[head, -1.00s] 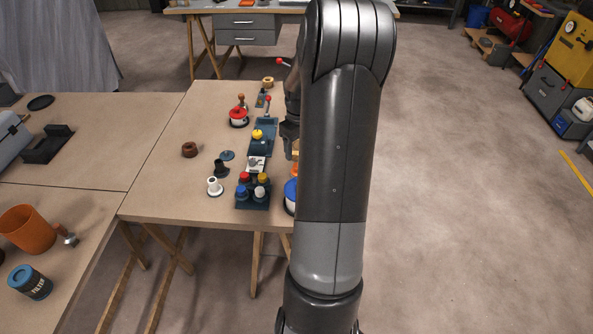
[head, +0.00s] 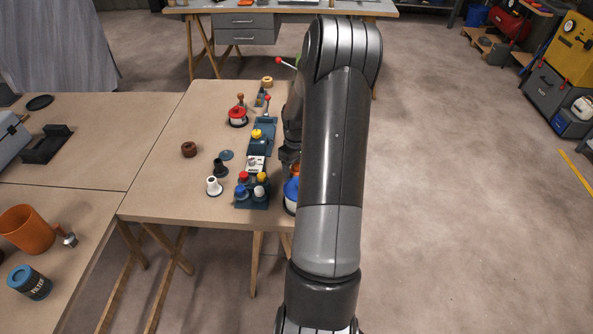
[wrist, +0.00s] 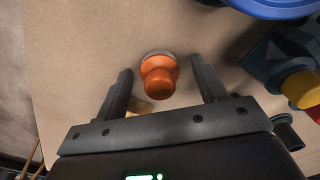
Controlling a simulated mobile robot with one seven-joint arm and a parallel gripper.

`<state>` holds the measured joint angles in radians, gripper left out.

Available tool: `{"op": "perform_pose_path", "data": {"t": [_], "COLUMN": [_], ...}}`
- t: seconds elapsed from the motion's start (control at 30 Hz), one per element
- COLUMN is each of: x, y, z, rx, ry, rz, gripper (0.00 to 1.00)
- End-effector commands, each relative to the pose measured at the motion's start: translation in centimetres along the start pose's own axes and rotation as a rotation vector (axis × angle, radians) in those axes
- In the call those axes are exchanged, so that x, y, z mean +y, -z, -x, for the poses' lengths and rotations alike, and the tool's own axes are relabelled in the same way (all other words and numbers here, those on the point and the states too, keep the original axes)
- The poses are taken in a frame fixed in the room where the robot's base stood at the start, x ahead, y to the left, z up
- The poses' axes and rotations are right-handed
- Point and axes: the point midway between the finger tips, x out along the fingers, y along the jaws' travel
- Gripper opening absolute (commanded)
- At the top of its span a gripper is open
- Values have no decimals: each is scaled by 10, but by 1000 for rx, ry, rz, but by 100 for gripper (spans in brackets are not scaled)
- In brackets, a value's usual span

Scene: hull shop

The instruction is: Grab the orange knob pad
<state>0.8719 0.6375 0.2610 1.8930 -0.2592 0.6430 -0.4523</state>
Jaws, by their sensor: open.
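The orange knob pad (wrist: 159,77) shows in the wrist view as a round orange knob on a pale grey base, on the wooden table top. My gripper (wrist: 164,80) is open, with one finger on each side of the knob in the picture and a gap on both sides. The knob is not held. In the head view my gripper (head: 288,153) is low over the right side of the table, partly behind my arm. The knob pad is mostly or wholly hidden there by my arm.
A blue round item (head: 290,193) stands near the table's front right edge. A block with several coloured caps (head: 252,192) is left of it. A white flanged piece (head: 214,186) and a brown ring (head: 189,149) lie further left. A wooden piece (wrist: 138,107) shows by the left finger.

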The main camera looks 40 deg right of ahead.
Motion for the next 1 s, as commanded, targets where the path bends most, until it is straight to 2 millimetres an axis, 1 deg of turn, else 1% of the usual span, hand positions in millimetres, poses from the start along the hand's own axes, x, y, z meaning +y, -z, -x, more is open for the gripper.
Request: {"op": "perform_pose_path", "data": {"t": [0.07,0.63,0.87,1.0], "x": [0,0,0,0], "y": [0,0,0,0], "z": [0,0,1,6], "rx": [0,0,0,1], "ry": [0,0,0,-1], "rz": [0,0,-1,-1], "gripper": [64,17,17,17]}}
